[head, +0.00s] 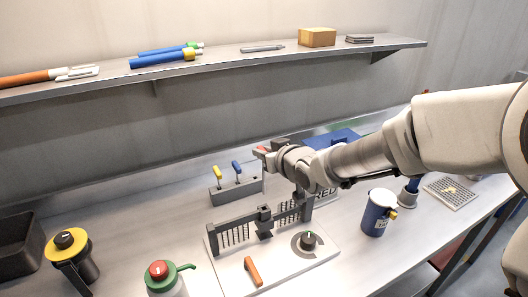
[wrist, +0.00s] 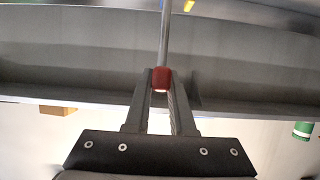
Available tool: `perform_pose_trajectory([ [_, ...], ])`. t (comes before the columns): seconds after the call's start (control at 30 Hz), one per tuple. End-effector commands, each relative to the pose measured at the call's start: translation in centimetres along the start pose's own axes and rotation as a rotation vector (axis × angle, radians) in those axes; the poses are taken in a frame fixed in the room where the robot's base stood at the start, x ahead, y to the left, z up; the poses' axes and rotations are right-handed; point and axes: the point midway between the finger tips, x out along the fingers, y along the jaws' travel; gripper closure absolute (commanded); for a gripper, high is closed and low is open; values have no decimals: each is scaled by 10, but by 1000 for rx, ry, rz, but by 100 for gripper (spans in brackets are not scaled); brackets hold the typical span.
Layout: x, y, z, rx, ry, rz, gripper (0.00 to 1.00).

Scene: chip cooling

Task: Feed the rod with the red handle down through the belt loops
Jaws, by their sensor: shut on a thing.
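My gripper (wrist: 162,82) is shut on the red handle (wrist: 162,77) of a thin metal rod. In the wrist view the rod (wrist: 164,40) runs straight away from the fingers. In the head view the red handle (head: 263,150) shows at my gripper (head: 266,155), above the right end of a grey rack (head: 226,193). I cannot tell whether the rod's lower end is in the rack. The grey belt fixture (head: 264,216), with rows of dark links, stands on a white plate in front. Its loops are too small to make out, and my arm hides part of the area behind it.
A yellow-handled rod (head: 217,173) and a blue-handled rod (head: 236,168) stand in the rack. An orange handle (head: 253,271) and a dark knob (head: 308,240) are on the plate. A blue-and-white canister (head: 378,212) stands to the right. A shelf (head: 220,58) runs above the bench.

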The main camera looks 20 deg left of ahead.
Motion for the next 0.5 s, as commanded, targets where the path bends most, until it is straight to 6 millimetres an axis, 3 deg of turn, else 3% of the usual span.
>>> perform_pose_trajectory([
  [0.5,14,0,36,0,1,0,100],
])
